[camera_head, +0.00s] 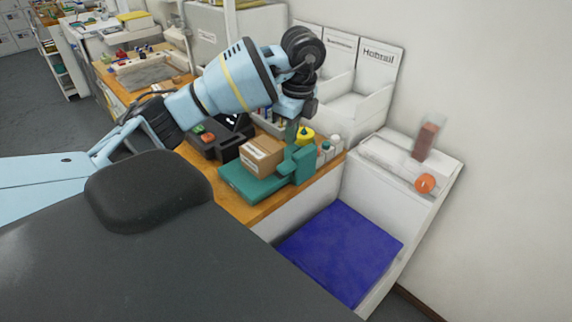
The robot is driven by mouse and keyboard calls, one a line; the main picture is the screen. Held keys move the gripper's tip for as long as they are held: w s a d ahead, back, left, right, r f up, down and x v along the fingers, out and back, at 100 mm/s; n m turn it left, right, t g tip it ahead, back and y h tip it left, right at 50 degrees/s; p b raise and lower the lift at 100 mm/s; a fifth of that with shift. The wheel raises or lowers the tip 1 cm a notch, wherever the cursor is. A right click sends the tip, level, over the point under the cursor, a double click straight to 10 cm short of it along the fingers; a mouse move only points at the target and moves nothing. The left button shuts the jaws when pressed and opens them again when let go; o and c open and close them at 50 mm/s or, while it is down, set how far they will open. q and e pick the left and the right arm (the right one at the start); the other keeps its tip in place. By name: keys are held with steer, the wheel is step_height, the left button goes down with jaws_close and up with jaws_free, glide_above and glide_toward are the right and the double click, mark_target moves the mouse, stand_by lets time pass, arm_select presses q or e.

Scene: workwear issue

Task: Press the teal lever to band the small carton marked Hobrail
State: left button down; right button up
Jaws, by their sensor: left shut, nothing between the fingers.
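The small brown carton (262,156) sits upright on the bed of a teal banding machine (250,188) at the bench's near right end. It has a small pale label whose writing is too small to read. The teal lever (291,133) stands up at the back of the machine, behind and right of the carton. My left gripper (297,112) points down from its bent wrist, shut and empty, right at the lever's top. I cannot tell whether it touches the lever. Its fingertips are hard to make out. My right gripper is not in view.
White bins stand behind, one with a sign reading Hobrail (378,56). A yellow-topped container (305,136) and white bottles (336,142) crowd the machine's back. A black tray (222,138) lies left of it. A white stand (405,165) carries an orange knob (425,183). A blue pad (340,250) lies lower.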

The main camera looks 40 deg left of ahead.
mark_target(288, 165)
arm_select(q)
steer(key=shift+f, duration=0.1)
steer(key=shift+f, duration=0.85)
steer(key=f, duration=0.1)
steer(key=f+b, duration=0.1)
steer(key=f, duration=0.1)
steer(key=f+b, duration=0.1)
steer(key=shift+s+a+f, duration=0.1)
steer(key=shift+a+f, duration=0.05)
steer(key=shift+a, duration=0.1)
steer(key=shift+f, duration=0.5)
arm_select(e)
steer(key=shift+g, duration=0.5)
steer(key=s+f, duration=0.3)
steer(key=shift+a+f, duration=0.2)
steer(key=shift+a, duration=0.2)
arm_select(q)
steer(key=shift+r, duration=0.1)
